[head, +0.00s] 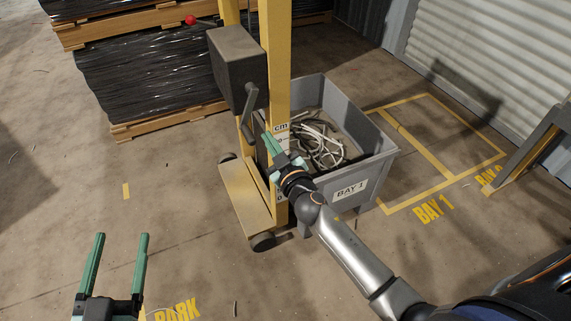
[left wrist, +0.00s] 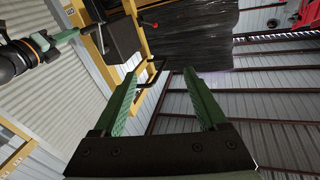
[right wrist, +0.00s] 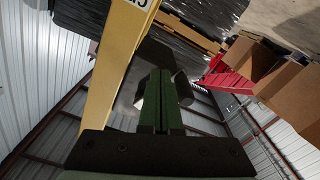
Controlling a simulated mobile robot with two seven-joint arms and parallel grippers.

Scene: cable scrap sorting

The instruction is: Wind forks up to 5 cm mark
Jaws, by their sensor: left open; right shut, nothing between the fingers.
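The yellow stacker (head: 276,60) stands upright with a grey winch box (head: 238,62) on its mast. A dark crank handle (head: 249,103) hangs down from the box; a crank also shows in the left wrist view (left wrist: 158,76). The forks and the height pointer cannot be made out. My right gripper (head: 270,138) is shut and empty, in front of the scale, just right of the crank's lower end. My left gripper (head: 118,236) is open and empty, low at the left, away from the stacker.
A grey bin (head: 384,150) labelled BAY 1 holds cable scrap right behind the mast. Wrapped pallet stacks (head: 150,75) stand at the back left. A red-knobbed lever (head: 191,20) sticks out near the winch. Yellow bay lines (head: 440,180) mark open floor at the right.

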